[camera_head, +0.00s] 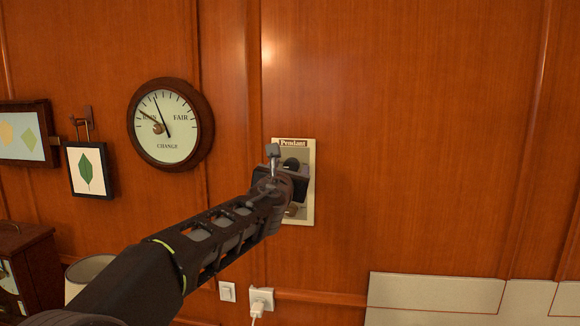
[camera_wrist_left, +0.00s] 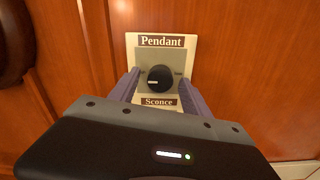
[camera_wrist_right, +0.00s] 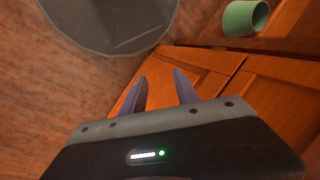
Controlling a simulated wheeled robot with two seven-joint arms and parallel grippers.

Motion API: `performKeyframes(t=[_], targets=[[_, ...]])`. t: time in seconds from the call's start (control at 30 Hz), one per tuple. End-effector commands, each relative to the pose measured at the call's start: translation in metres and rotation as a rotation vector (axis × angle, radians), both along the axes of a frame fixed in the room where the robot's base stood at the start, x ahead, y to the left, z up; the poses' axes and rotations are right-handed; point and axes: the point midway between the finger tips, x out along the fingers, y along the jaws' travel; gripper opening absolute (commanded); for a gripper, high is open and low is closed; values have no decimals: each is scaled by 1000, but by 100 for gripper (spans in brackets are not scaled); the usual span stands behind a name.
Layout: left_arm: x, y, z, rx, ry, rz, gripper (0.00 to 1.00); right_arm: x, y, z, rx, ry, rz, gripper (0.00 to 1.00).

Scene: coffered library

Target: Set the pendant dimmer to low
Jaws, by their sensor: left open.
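The pendant dimmer is a round black knob (camera_wrist_left: 160,78) on a grey plate under the "Pendant" label. It sits on a cream wall panel (camera_head: 309,212) and shows partly in the head view (camera_head: 291,163). A small light mark is on the knob's left side in the left wrist view. A "Sconce" label (camera_wrist_left: 159,101) is below it. My left gripper (camera_head: 284,183) is in front of the panel, and its arm hides part of it. In the left wrist view its fingers (camera_wrist_left: 161,88) are apart on either side of the knob; contact is unclear. My right gripper (camera_wrist_right: 160,84) is open and empty.
A round wall dial (camera_head: 168,124) and framed leaf pictures (camera_head: 87,170) hang left of the panel. A light switch (camera_head: 227,292) and a plugged outlet (camera_head: 261,300) are below. The right wrist view shows a green cup (camera_wrist_right: 245,18). The wall right of the panel is clear.

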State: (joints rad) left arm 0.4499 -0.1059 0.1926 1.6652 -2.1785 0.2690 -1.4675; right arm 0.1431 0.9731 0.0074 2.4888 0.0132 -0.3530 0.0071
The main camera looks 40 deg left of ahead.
Motion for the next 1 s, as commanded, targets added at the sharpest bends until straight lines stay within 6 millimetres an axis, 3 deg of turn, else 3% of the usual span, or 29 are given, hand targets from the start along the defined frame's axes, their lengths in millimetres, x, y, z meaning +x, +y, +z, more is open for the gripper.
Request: performKeyframes(t=[0.37, 1.0], targets=[[5, 3, 0, 1, 0, 0, 54, 0, 0, 1, -1, 0, 0, 36], [5, 3, 0, 1, 0, 0, 2, 0, 0, 1, -1, 0, 0, 36]])
